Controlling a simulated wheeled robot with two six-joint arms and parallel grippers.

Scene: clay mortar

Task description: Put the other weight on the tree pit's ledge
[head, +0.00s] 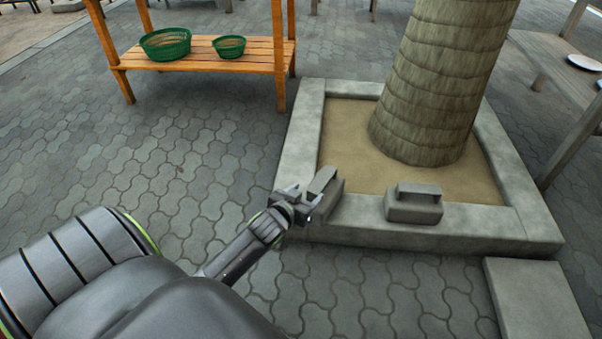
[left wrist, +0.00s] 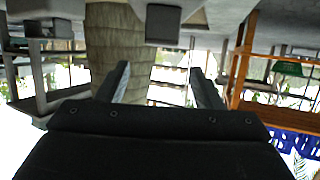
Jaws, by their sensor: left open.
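One grey weight (head: 413,208), a block with a handle on top, sits upright on the front ledge of the tree pit (head: 470,232). A second grey weight (head: 325,194) stands at the ledge's front left corner, turned more end-on. My left gripper (head: 298,203) is open just left of this second weight and partly covers it; I cannot tell if they touch. In the left wrist view, which looks upside down, the open fingers (left wrist: 163,85) have a grey block (left wrist: 163,23), probably this weight, above and between them. My right gripper is not in view.
A thick tree trunk (head: 435,85) rises from the sandy pit. An orange wooden bench (head: 205,52) with two green baskets stands at the back left. A grey table (head: 560,62) is at the right, and a low slab (head: 535,300) at front right. The paving at left is clear.

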